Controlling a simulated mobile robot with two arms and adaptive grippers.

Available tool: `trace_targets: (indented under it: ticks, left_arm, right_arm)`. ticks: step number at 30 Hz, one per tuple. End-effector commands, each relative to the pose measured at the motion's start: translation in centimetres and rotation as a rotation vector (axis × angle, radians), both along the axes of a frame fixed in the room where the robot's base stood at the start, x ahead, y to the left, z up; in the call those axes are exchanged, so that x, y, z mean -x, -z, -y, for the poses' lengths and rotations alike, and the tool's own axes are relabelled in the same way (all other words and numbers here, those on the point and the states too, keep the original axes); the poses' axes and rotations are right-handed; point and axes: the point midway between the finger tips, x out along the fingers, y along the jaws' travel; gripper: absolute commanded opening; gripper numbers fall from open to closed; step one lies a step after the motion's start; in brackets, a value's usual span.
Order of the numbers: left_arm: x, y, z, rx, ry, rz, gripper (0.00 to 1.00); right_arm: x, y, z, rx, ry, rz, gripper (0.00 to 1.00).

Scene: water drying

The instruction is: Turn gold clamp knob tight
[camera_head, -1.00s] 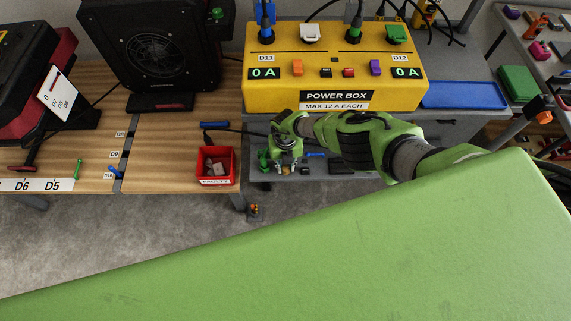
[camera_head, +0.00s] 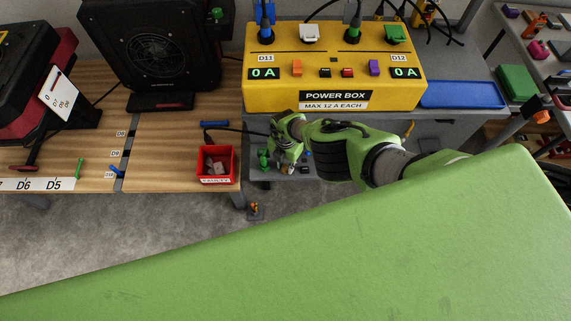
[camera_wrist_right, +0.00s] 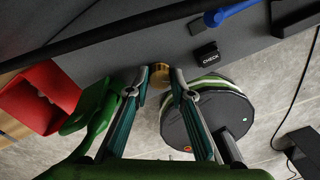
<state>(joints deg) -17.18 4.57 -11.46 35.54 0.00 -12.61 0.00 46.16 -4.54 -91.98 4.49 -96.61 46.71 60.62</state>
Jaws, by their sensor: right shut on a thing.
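The gold clamp knob (camera_wrist_right: 159,74) shows in the right wrist view as a small brass piece between my fingertips. My right gripper (camera_wrist_right: 159,82) is shut on it, with one finger on each side. In the head view my right gripper (camera_head: 287,165) is low in front of the yellow power box, over the grey bench; the knob is too small or hidden there to make out. My left gripper is not in view.
The yellow power box (camera_head: 330,68) stands behind my right arm. A red bin (camera_head: 216,178) is left of the gripper. A black round thing with a green-white rim (camera_wrist_right: 207,118) is close beside the fingers. A CHECK block (camera_wrist_right: 208,54) and a blue handle (camera_wrist_right: 228,12) lie nearby.

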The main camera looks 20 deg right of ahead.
Motion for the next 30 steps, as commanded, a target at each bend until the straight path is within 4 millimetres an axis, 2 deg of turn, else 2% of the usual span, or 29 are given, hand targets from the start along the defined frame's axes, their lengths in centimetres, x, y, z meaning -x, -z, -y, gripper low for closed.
trace_targets:
  ticks: [11,30]
  left_arm:
    - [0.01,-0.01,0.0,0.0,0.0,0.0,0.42]
    - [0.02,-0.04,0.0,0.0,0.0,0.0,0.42]
  right_arm:
    - [-0.03,-0.03,0.07,0.0,0.145,0.001,0.0]
    - [0.01,-0.04,0.12,0.001,0.744,0.002,0.0]
